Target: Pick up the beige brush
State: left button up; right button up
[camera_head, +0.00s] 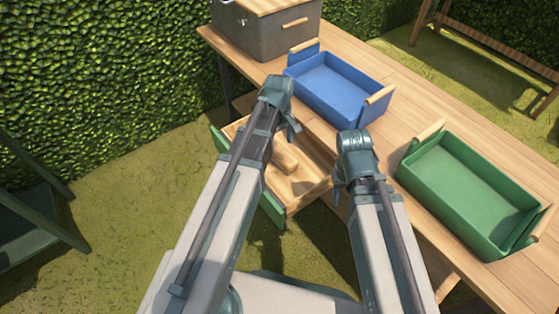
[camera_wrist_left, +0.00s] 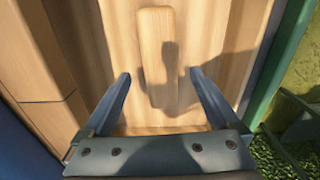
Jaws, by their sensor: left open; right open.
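The beige brush (camera_head: 284,156) lies in an open wooden drawer with green sides (camera_head: 272,209), partly hidden by my left arm in the head view. In the left wrist view the brush (camera_wrist_left: 156,42) is a long, rounded beige block, seen from above. My left gripper (camera_head: 292,128) is over the drawer; its fingers are open, with the brush's near end appearing between them (camera_wrist_left: 160,75). I cannot tell the exact height gap. My right gripper (camera_head: 338,188) is at the drawer's right side, open and apart from the brush; its fingers are mostly hidden.
A blue tray (camera_head: 335,86) and a green tray (camera_head: 470,190), both with wooden handles, stand on the wooden table (camera_head: 405,115). A grey box (camera_head: 265,35) with a wooden lid is at the table's far end. The table between the trays is clear.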

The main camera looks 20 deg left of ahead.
aim_at(280, 151)
pick_arm(q)
jog(key=shift+f, duration=0.1)
notch_tip(280, 151, down, 5)
jog(key=b, duration=0.5)
jog(key=shift+d+f, duration=0.1)
grip_shut()
dwell(0.3)
